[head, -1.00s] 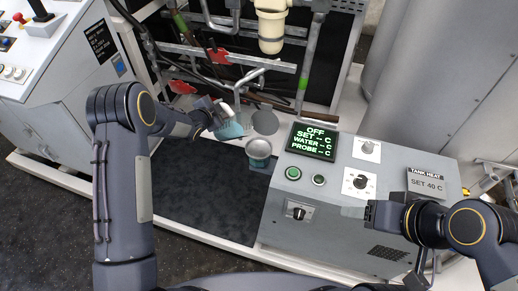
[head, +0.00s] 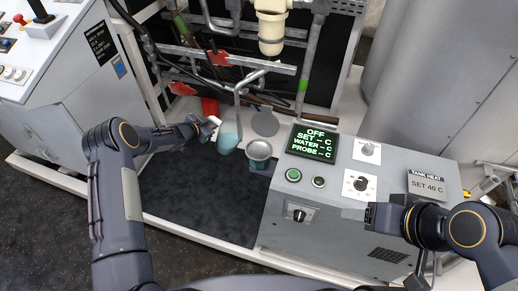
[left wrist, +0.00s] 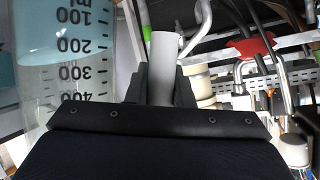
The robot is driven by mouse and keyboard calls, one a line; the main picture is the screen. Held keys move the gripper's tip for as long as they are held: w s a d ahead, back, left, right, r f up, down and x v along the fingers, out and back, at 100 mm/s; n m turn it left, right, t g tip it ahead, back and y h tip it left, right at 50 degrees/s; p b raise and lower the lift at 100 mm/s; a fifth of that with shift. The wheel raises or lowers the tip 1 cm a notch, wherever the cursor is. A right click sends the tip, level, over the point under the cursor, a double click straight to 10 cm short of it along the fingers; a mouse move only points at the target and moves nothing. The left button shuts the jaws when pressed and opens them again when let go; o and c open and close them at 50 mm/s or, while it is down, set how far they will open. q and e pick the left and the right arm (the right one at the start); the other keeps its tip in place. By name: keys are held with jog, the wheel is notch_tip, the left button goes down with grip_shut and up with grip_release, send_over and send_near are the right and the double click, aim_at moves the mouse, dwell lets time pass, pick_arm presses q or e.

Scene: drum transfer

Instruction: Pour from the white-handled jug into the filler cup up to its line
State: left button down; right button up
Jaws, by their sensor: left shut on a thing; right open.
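The jug (head: 228,144), with pale blue contents, is just left of the filler cup (head: 259,150) in the head view. Its white handle (head: 213,121) is in my left gripper (head: 208,126). The left wrist view shows the handle (left wrist: 163,65) between the fingers and the clear jug wall (left wrist: 90,110) with printed marks beside it. Blue liquid (left wrist: 60,35) fills the end near the 100 mark. The filler cup is a metallic round cup; its line cannot be made out. My right gripper (head: 370,216) is open and empty over the grey cabinet.
A grey control cabinet (head: 335,215) with a display (head: 313,143) reading OFF stands right of the cup. A grey disc (head: 265,123) lies behind the cup. A red object (head: 209,106) stands behind my left gripper. Pipes and a cream vessel (head: 271,32) are above. Dark floor lies in front.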

pick_arm(q)
jog(key=shift+w+a+f+n+g+h+b, duration=0.15)
jog(key=shift+a+f+n+h+b, duration=0.2)
jog(key=shift+f+b, duration=0.35)
jog(key=shift+w+a+f+n+g+h+b, duration=0.1)
jog(key=shift+w+a+f+n+h+b, duration=0.15)
jog(key=shift+f+n+b, duration=0.5)
jog(key=shift+w+a+f+n+g+h+b, duration=0.15)
jog(key=shift+f+h+b, duration=0.25)
jog(key=shift+b, duration=0.6)
notch_tip(320, 180, up, 6)
jog(key=p, duration=0.2)
jog(key=shift+p, duration=0.35)
